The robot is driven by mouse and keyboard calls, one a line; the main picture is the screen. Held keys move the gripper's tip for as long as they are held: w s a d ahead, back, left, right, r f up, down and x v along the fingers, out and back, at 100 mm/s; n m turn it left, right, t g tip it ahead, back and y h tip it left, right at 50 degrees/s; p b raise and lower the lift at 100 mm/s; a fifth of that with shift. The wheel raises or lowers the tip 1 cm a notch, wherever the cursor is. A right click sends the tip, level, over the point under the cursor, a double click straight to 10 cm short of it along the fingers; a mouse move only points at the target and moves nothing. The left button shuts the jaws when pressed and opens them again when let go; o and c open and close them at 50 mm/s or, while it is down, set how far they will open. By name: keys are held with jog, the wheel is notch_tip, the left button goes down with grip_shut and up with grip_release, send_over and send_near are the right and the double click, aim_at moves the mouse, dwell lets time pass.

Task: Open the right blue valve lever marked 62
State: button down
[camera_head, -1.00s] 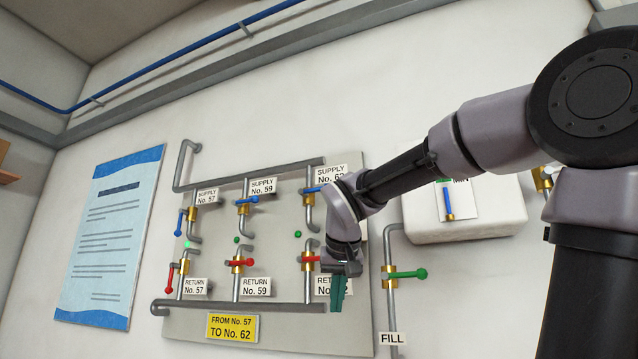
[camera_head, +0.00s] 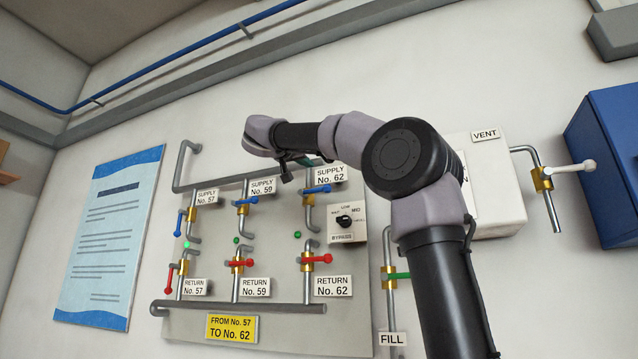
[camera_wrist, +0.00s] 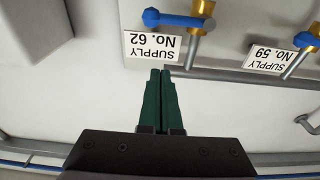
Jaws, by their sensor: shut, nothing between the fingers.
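The blue valve lever for Supply No. 62 (camera_head: 318,189) lies crosswise to its vertical pipe on a brass valve, below the "SUPPLY No. 62" label (camera_head: 331,175). In the upside-down wrist view, the lever (camera_wrist: 175,20) shows at the top, its round knob to the left of the brass body. My gripper (camera_wrist: 159,72) is shut and empty, its green fingers pointing toward the wall beside the label (camera_wrist: 152,47), apart from the lever. In the head view my gripper is mostly hidden behind my wrist, near the upper grey pipe.
Blue levers for No. 59 (camera_head: 247,200) and No. 57 (camera_head: 179,223) are to the left. A red Return No. 62 lever (camera_head: 317,259) is below. A switch box (camera_head: 346,222) sits to the right. The upper grey pipe (camera_head: 225,181) runs close to my gripper.

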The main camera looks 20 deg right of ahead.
jog(key=x, duration=1)
jog(key=shift+f, duration=0.3)
jog(key=shift+s+a+f, duration=0.15)
jog(key=shift+f, duration=0.7)
jog(key=shift+s+a+f, duration=0.1)
jog(key=shift+f, duration=0.7)
jog(key=shift+f, duration=0.1)
